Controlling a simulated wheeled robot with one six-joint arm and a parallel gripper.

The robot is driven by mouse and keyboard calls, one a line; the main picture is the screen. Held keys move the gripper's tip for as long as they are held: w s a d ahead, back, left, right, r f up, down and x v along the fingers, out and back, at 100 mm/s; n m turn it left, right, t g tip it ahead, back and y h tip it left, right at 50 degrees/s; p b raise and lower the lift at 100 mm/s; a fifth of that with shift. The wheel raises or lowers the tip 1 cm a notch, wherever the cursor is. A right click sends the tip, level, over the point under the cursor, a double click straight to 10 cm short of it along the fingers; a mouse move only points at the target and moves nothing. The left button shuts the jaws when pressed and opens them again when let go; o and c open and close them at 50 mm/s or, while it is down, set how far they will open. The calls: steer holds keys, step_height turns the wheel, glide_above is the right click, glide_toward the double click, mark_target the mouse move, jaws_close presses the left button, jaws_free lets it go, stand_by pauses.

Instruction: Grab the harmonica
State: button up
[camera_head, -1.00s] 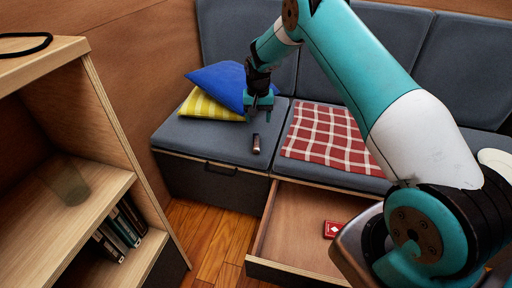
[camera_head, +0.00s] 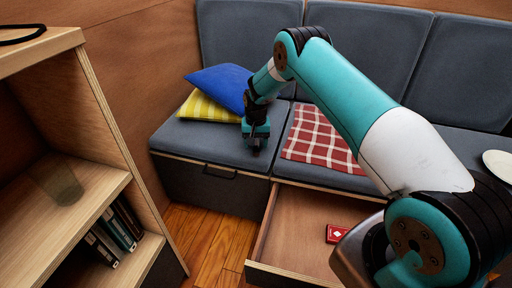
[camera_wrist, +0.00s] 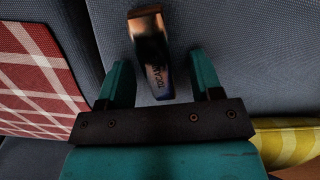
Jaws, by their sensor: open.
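The harmonica (camera_wrist: 152,50) lies on the grey seat cushion in the wrist view, a small dark and coppery bar with lettering on its near end. My gripper (camera_wrist: 160,72) is open, and its two teal fingers stand on either side of the harmonica's near end. The far end sticks out beyond the fingertips. I cannot tell whether the fingers touch it. In the head view my gripper (camera_head: 256,148) is low over the left seat cushion and hides most or all of the harmonica.
A red checkered cloth (camera_head: 318,137) lies right of my gripper. A blue pillow (camera_head: 219,86) and a yellow striped pillow (camera_head: 205,107) lie behind left. An open drawer (camera_head: 290,225) below holds a red box (camera_head: 338,234). A wooden shelf (camera_head: 110,115) stands at left.

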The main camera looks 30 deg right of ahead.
steer(key=c, duration=1)
steer(key=shift+r, duration=0.15)
